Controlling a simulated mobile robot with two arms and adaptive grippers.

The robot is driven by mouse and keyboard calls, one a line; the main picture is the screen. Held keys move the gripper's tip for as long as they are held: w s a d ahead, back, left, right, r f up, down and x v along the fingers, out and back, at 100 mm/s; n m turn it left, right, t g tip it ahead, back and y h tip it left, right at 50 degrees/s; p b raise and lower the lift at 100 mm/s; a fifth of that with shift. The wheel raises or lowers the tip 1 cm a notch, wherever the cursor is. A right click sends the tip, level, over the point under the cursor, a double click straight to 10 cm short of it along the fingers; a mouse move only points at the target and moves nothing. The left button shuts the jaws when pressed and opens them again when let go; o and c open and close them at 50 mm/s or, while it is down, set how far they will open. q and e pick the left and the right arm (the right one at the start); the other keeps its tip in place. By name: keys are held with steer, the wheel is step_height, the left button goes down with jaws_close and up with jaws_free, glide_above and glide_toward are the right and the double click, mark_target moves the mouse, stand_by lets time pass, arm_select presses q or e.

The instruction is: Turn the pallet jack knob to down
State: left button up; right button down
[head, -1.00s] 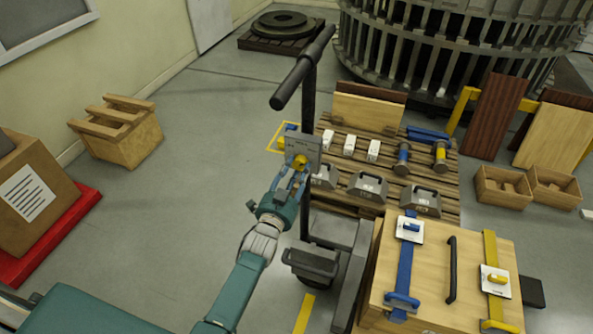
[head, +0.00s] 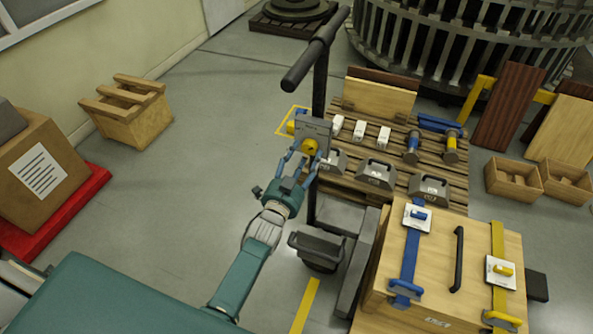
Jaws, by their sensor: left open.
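The pallet jack's yellow knob (head: 310,146) sits on a grey plate (head: 314,127) fixed to the jack's dark upright post (head: 320,85). My left gripper (head: 301,160) is open, its blue fingers spread just below and in front of the knob. I cannot tell whether a fingertip touches it. The knob's pointer and the plate's markings are too small to read. The jack's black T-handle (head: 316,50) rises above the plate. My right gripper is not in view.
A wooden crate (head: 440,260) with blue and yellow straps stands at the lower right. Behind the post, a slatted pallet (head: 400,178) holds weights and small boxes. Open floor (head: 200,190) lies left of the post.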

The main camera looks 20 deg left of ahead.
arm_select(q)
steer(key=s, duration=1)
steer(key=shift+s+a, duration=0.2)
steer(key=shift+s, duration=0.2)
steer(key=shift+f, duration=0.1)
steer(key=s+d+f+n+g, duration=0.1)
steer(key=s+f+g, duration=0.45)
steer(key=f, duration=0.95)
steer(key=s+d+f+n+g, duration=0.1)
steer(key=s+f+n+g, duration=0.15)
steer(key=s+f, duration=0.95)
steer(key=s+a+f+n+g, duration=0.1)
steer(key=s+f+g, duration=0.2)
steer(key=s+f, duration=0.4)
steer(key=s+a+f+g, duration=0.2)
steer(key=s+f, duration=0.5)
steer(key=s, duration=0.5)
steer(key=s+a+f+n+g, duration=0.1)
steer(key=s+a+f+g, duration=0.1)
steer(key=s+f+g, duration=0.2)
steer(key=s+f, duration=0.3)
steer(key=s, duration=0.3)
steer(key=shift+s+n+y, duration=0.3)
steer(key=shift+n, duration=0.05)
